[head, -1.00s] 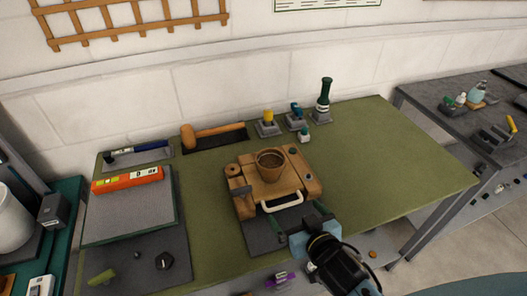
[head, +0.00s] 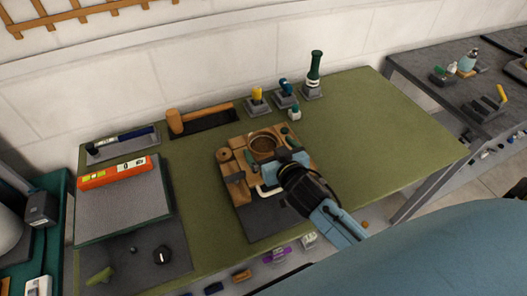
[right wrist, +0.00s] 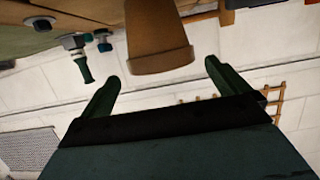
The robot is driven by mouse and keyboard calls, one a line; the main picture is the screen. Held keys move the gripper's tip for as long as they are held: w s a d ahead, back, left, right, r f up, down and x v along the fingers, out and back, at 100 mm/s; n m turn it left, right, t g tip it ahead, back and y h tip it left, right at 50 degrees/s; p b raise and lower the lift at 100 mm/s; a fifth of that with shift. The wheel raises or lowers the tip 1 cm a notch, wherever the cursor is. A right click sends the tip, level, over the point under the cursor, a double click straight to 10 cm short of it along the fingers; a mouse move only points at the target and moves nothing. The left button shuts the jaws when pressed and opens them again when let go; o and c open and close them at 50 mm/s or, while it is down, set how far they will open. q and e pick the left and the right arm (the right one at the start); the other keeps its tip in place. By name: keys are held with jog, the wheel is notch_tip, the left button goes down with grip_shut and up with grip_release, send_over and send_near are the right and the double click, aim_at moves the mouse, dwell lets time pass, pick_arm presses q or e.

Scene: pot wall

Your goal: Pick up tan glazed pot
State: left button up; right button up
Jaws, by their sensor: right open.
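The tan glazed pot (head: 263,143) stands upright on a wooden block (head: 236,187) near the middle of the green bench. Its brown inside shows from above; its lower front is partly hidden by my gripper. My right gripper (head: 276,166) is close in front of the pot, on its near right side. In the right wrist view, which is upside down, the pot (right wrist: 156,40) appears ahead, roughly between the two open green fingers (right wrist: 162,72). No finger visibly touches it. My left gripper is not in view.
A wooden mallet (head: 173,121) lies behind left. Several small tools on grey stands (head: 285,100) and a green bottle-like item (head: 315,70) are behind right. An orange level (head: 115,171) lies left. The right part of the bench (head: 375,130) is clear.

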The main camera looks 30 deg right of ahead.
aim_at(258, 135)
jog(key=x, duration=0.4)
jog(key=shift+w+a+f, duration=0.1)
jog(key=shift+w+f, duration=0.05)
jog(key=shift+w, duration=0.1)
jog(key=c, duration=1.1)
jog(key=shift+c, duration=0.5)
